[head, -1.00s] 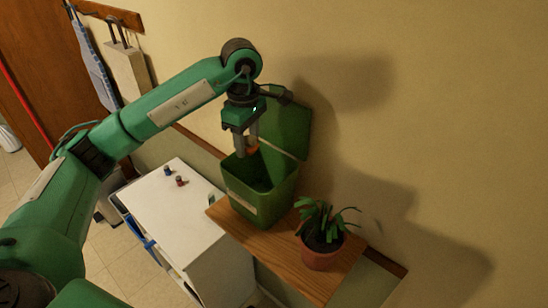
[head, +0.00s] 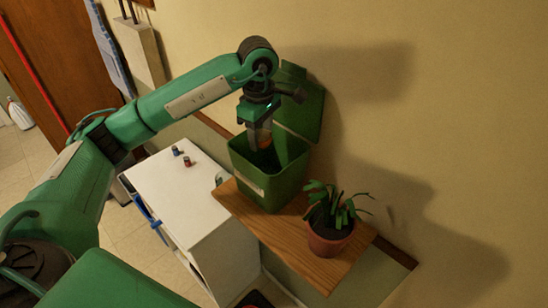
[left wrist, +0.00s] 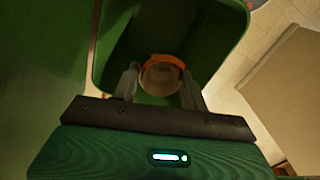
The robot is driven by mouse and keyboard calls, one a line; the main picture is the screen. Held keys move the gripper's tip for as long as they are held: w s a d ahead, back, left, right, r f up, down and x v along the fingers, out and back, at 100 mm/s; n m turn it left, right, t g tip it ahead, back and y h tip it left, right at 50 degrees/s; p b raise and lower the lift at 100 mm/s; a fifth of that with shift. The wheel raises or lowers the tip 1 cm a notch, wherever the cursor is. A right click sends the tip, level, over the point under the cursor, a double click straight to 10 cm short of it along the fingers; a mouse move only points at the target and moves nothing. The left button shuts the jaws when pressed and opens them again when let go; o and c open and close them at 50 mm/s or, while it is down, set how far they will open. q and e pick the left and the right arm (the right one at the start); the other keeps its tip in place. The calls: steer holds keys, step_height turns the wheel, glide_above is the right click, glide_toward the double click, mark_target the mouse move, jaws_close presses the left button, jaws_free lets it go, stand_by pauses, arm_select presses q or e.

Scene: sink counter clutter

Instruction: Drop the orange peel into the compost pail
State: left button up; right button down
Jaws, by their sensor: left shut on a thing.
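The green compost pail (head: 277,186) stands on a wooden shelf with its lid (head: 297,101) tipped open against the wall. My left gripper (head: 260,143) points down over the pail's mouth, its fingertips at about the height of the rim. It is shut on the orange peel (head: 265,142), which shows as a small orange patch between the fingers. In the left wrist view the orange peel (left wrist: 161,74) is a rounded piece with an orange edge, between the two fingers (left wrist: 160,85), with the pail's dark inside (left wrist: 168,28) beyond it. My right gripper is not in view.
A potted plant (head: 329,240) stands on the wooden shelf (head: 258,237) right of the pail. A white cabinet (head: 190,203) with two small items on top stands to the left. The wall is close behind the pail.

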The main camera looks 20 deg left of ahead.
arm_select(q)
steer(key=o, duration=1)
steer(key=shift+o, duration=0.2)
steer(key=shift+r, duration=0.1)
steer(key=shift+r, duration=0.2)
step_height(320, 180, up, 13)
steer(key=b, duration=0.2)
steer(key=shift+b, duration=0.3)
steer(key=shift+r, duration=0.1)
